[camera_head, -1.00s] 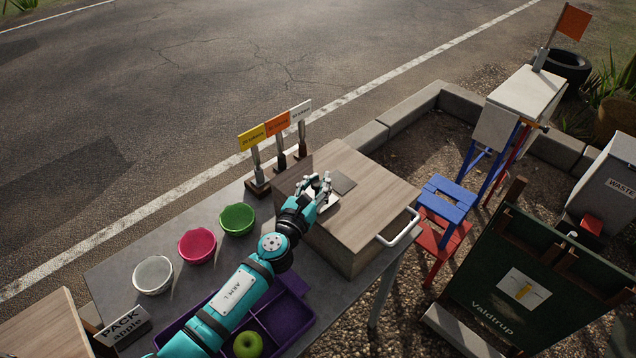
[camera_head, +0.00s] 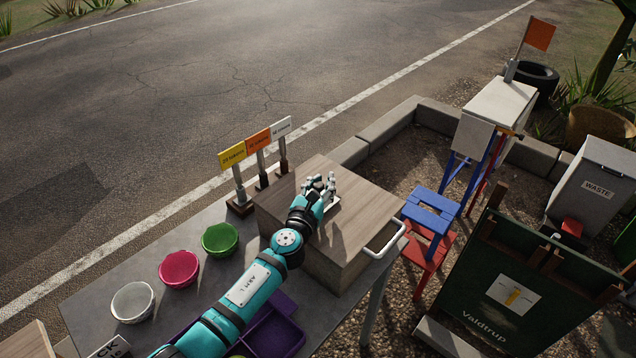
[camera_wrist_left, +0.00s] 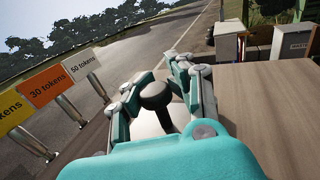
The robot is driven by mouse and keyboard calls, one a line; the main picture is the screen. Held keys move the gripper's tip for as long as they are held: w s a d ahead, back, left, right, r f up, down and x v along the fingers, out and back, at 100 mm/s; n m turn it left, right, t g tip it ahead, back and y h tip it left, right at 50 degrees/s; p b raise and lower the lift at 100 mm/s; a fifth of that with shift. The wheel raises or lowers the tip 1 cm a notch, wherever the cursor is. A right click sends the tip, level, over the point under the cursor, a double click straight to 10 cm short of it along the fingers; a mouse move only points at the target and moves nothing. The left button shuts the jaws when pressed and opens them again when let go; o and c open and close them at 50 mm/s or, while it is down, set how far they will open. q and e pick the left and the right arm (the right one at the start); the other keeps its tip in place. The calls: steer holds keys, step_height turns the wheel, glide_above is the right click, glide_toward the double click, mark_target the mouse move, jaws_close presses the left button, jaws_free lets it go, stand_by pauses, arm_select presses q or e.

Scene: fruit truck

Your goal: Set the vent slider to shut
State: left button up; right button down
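The vent slider is a pale plate (camera_head: 333,204) on top of the wooden box (camera_head: 365,215). Its dark round knob (camera_wrist_left: 156,95) stands up from it in the left wrist view. No dark opening shows beside the plate; the gripper and plate cover part of the box top. My right gripper is not in view.
Token signs (camera_head: 258,143) stand at the box's far left. Green (camera_head: 220,240), pink (camera_head: 179,269) and white (camera_head: 132,302) bowls and a purple tray (camera_head: 285,338) are on the grey table.

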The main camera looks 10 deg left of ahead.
arm_select(q)
steer(key=o, duration=0.6)
steer(key=shift+d, duration=0.4)
steer(key=shift+a, duration=0.15)
steer(key=shift+a, duration=0.1)
steer(key=shift+s+a, duration=0.1)
steer(key=shift+s, duration=0.1)
steer(key=s, duration=0.3)
steer(key=s+a, duration=0.1)
steer(key=s, duration=0.3)
steer(key=s+a, duration=0.1)
steer(key=s, duration=0.3)
steer(key=shift+s, duration=0.2)
